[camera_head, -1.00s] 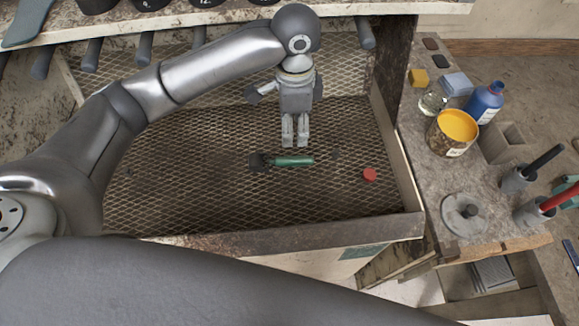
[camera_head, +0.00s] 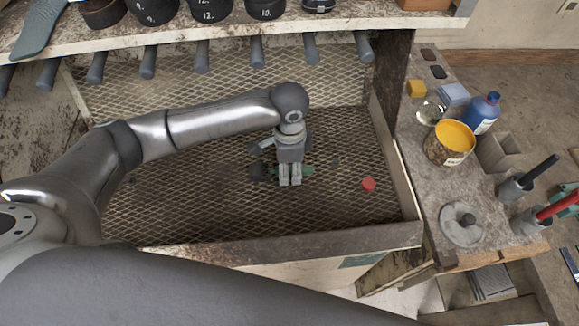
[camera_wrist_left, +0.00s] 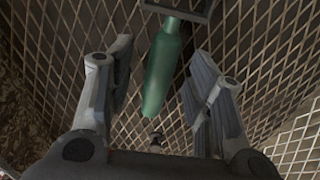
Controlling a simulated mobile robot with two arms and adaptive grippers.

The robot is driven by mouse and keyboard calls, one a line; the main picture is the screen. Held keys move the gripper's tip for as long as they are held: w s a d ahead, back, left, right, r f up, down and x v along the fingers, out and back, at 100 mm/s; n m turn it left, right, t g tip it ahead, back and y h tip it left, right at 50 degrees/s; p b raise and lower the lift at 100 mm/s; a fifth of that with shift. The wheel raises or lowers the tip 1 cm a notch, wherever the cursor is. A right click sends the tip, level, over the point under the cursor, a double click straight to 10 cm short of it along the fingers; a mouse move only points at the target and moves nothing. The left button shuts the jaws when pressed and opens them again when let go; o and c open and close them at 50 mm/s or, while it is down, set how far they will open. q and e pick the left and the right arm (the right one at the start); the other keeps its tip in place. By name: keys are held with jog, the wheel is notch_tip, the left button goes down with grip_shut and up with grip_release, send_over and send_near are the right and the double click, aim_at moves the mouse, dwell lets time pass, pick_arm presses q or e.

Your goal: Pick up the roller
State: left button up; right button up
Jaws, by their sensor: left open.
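The roller has a green handle and a dark head, and lies on the mesh floor of the tray (camera_head: 200,215). In the head view my left gripper (camera_head: 290,183) is low over it and hides most of it. Part of the green handle (camera_head: 308,170) shows to the right of the fingers and the dark head to the left. In the left wrist view the green roller handle (camera_wrist_left: 163,70) lies between the two open fingers (camera_wrist_left: 157,95), touching neither as far as I can see. My right gripper is not in view.
A red cap (camera_head: 368,184) lies on the mesh right of the gripper. The tray has a raised front edge (camera_head: 290,240). A side bench holds a yellow tin (camera_head: 449,143), a blue bottle (camera_head: 484,113) and a round lid (camera_head: 461,222). Several dark pegs hang at the back.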

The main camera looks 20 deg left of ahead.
pick_arm(q)
jog(key=shift+f, duration=0.25)
grip_shut()
